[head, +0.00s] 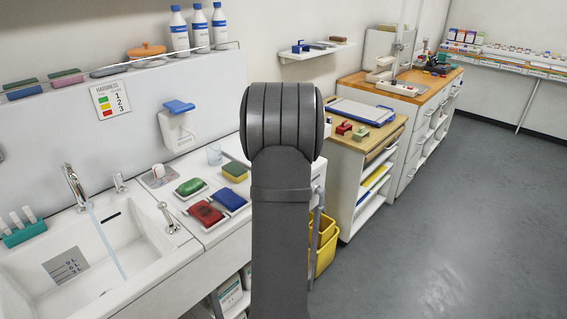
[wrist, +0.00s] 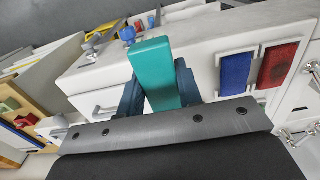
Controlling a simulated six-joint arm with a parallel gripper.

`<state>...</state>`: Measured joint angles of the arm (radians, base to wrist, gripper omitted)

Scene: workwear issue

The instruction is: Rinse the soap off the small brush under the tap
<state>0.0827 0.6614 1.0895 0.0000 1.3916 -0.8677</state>
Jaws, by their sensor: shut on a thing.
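In the wrist view my gripper (wrist: 160,92) has its dark blue fingers shut on a teal block (wrist: 153,62), which looks like the back of the small brush. Its bristles and any soap on it are hidden. In the head view my grey arm covers the gripper and what it holds. The tap (head: 72,182) stands at the back of the white sink (head: 133,268) on the left. A thin pale blue stream of water (head: 106,242) runs from it into the basin. The held block is not under this stream.
On the counter right of the sink lie a green block (head: 190,186), a red block (head: 206,213), a blue block (head: 229,201) and a yellow-green sponge (head: 235,171). A teal holder (head: 25,233) with white sticks stands at the sink's left. Bottles (head: 200,27) line the ledge above.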

